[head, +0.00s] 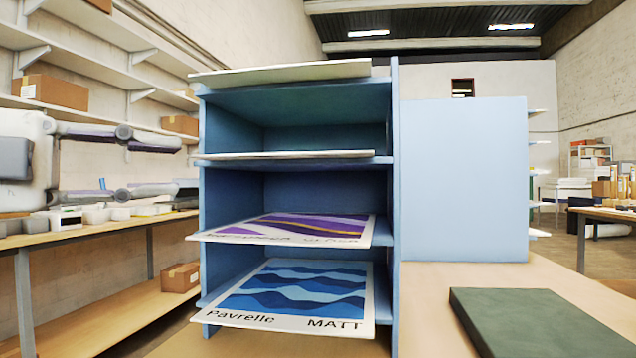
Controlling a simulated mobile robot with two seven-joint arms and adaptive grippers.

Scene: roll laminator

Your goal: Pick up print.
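A print with blue waves, lettered "Pavrelle MATT" (300,290), lies in the lowest bay of the blue rack (397,200), its front edge overhanging. A purple and yellow print (300,228) lies in the bay above; its lettering is hard to read. Pale sheets lie edge-on higher up, one on the upper shelf (270,155) and one on top (280,72); their faces are hidden. My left gripper (188,165) is at the left, fingers spread apart, pointing right towards the rack's left side. Nothing shows between the fingers. My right gripper is out of view.
A light blue panel (465,180) stands right of the rack. A dark green slab (540,322) lies on the wooden table (430,290). A bench (110,230) with small containers and wall shelves with cartons stand at the left.

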